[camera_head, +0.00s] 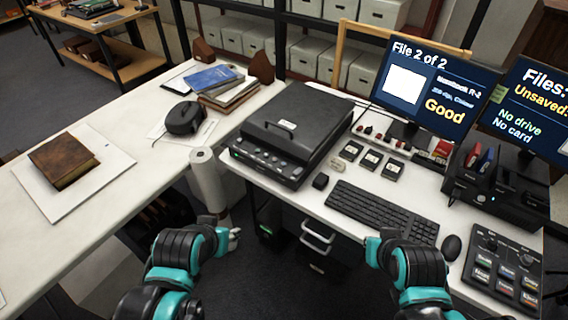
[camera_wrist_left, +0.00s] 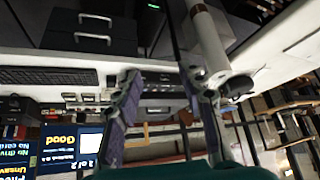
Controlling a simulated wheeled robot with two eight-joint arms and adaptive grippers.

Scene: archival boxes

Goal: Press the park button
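A black control panel (camera_head: 503,268) lies at the right front of the desk. It has knobs at its top and several labelled buttons in rows below. The labels are too small to read, so I cannot tell which is the park button. My left gripper (camera_head: 234,239) is in front of the desk, below the scanner and far from the panel. In the left wrist view, my left gripper's two fingers (camera_wrist_left: 162,85) stand apart with nothing between them.
A black scanner (camera_head: 290,132), keyboard (camera_head: 382,211) and mouse (camera_head: 451,247) lie on the desk. A black drive unit (camera_head: 497,186) stands behind the panel. Screens behind read "File 2 of 2", "Good" and "Unsaved". A white paper roll (camera_head: 206,181) stands near my left gripper.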

